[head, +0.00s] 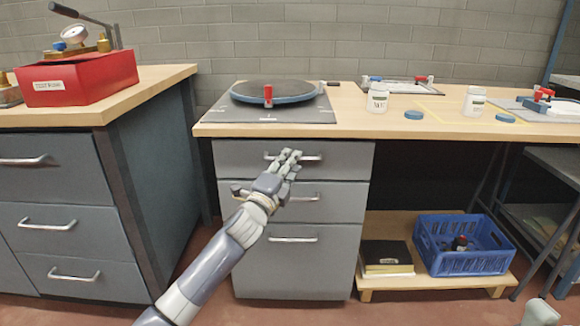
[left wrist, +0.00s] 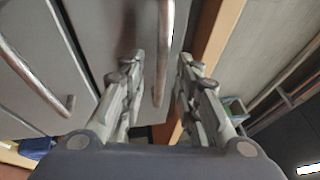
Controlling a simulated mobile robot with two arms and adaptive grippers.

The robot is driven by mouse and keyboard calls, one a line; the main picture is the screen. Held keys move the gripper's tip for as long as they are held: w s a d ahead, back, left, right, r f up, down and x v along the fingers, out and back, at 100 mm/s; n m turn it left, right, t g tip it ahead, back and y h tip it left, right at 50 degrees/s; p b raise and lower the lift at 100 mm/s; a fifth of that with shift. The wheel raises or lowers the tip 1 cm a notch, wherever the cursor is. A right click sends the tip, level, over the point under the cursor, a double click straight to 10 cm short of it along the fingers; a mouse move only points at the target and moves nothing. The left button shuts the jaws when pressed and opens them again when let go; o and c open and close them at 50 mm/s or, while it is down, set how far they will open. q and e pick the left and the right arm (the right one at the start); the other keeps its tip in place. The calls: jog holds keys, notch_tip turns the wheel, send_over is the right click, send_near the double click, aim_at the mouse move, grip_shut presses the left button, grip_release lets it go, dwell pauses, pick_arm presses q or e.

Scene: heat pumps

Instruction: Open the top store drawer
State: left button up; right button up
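The top drawer (head: 235,158) of the grey cabinet under the wooden bench is closed, flush with the drawers below. Its bar handle (head: 312,157) is partly covered by my left gripper (head: 289,157). In the left wrist view, the two fingers of my left gripper (left wrist: 160,60) are apart, with the handle bar (left wrist: 165,45) showing between them. I cannot tell whether either finger touches the bar. My right gripper is not in view; a pale piece at the lower right edge seems to be part of my right arm.
A turntable-like disc (head: 272,92) stands on the bench (head: 350,115) above the drawers. Another drawer cabinet (head: 50,185) with a red box (head: 80,80) stands at left. A blue crate (head: 465,262) and black book (head: 385,255) lie on the low shelf at right.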

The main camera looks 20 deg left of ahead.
pick_arm(q)
jog(key=shift+w+r, duration=0.1)
jog(key=shift+w, duration=0.3)
grip_shut()
jog(key=shift+s, duration=0.1)
